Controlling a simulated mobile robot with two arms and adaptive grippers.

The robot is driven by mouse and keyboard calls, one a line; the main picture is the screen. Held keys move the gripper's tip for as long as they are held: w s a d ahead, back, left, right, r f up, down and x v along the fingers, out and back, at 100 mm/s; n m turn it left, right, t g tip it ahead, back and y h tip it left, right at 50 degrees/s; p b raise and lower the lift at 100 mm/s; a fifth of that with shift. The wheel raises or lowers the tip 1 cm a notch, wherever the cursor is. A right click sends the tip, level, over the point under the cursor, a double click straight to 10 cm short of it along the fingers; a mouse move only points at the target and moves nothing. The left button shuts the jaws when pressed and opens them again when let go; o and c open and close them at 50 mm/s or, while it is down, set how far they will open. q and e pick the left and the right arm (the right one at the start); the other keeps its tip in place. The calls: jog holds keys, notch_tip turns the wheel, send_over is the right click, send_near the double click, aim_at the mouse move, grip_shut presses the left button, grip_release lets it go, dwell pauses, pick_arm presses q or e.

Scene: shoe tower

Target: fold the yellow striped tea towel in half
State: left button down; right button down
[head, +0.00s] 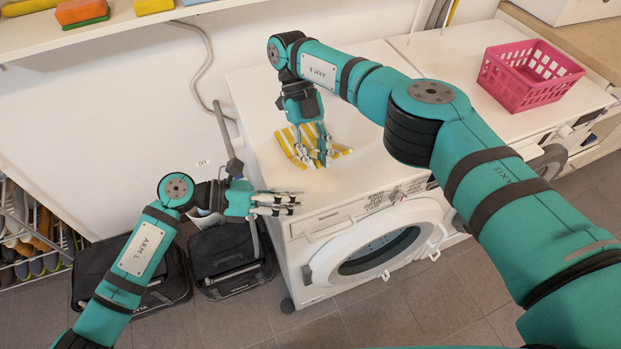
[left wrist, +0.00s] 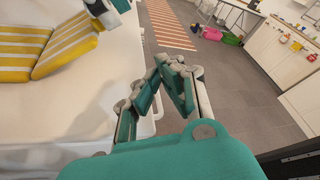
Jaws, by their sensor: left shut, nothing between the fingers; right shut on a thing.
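The yellow and white striped tea towel (head: 287,141) lies on top of the white washing machine (head: 258,92). In the left wrist view the towel (left wrist: 30,50) shows two striped parts meeting at a bend; its far left is cut off. My right gripper (head: 326,161) points down at the towel's near side and is shut on it; the arm hides part of the towel. My left gripper (head: 294,204) is shut and empty, by the machine's front left edge and apart from the towel. Its closed fingers also show in the left wrist view (left wrist: 172,68).
A pink basket (head: 530,75) stands on the white surface to the right. The washer's round door (head: 380,250) sticks out at the front. The machine top around the towel is clear.

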pick_arm(q)
jog(key=w+a+r+n+t, duration=0.2)
jog(key=w+a, duration=0.1)
jog(key=a, duration=0.2)
pick_arm(e)
jog(key=shift+a, duration=0.1)
pick_arm(q)
jog(key=x, duration=1)
jog(key=shift+w, duration=0.2)
jog(key=shift+w+a+r, duration=0.1)
jog(key=shift+w+r, duration=0.05)
jog(key=shift+r, duration=0.1)
pick_arm(e)
jog(key=c, duration=1.3)
grip_release()
